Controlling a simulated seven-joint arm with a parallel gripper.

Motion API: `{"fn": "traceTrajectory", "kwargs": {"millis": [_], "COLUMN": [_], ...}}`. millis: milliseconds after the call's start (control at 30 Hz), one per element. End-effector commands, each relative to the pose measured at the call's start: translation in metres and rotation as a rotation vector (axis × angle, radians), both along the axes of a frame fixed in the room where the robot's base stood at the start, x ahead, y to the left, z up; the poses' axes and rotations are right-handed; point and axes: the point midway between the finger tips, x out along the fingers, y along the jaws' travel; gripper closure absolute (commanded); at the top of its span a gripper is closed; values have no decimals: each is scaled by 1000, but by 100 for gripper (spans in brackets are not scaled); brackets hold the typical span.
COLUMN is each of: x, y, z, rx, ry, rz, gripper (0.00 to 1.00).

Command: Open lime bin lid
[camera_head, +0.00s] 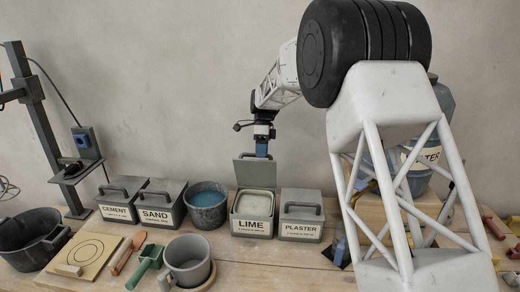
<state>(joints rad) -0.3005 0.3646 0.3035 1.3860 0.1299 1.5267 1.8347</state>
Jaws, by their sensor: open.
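The lime bin (252,228) is a grey box with a white LIME label, standing on the wooden table between a bucket and the plaster bin. Its grey lid (247,174) stands upright at the back of the bin. Pale contents show inside the bin. My gripper (262,154) points down at the lid's top edge, overlapping it in this view. I cannot tell whether it touches the lid.
The closed plaster bin (301,222) stands right of the lime bin. A bucket of blue liquid (207,212), the sand bin (161,210) and the cement bin (118,212) stand to the left. A grey mug (187,262) and green scoop (144,266) lie in front. My arm hides much of the right side.

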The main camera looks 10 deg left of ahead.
Motion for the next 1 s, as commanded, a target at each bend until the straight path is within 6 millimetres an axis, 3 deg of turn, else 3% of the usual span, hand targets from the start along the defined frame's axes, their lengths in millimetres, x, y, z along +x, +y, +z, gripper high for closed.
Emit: {"fn": "traceTrajectory", "kwargs": {"millis": [600, 1000], "x": [-60, -74], "y": [-20, -24], "z": [7, 8], "rx": [0, 0], "ry": [0, -1], "rz": [0, 0], "gripper": [58, 58]}}
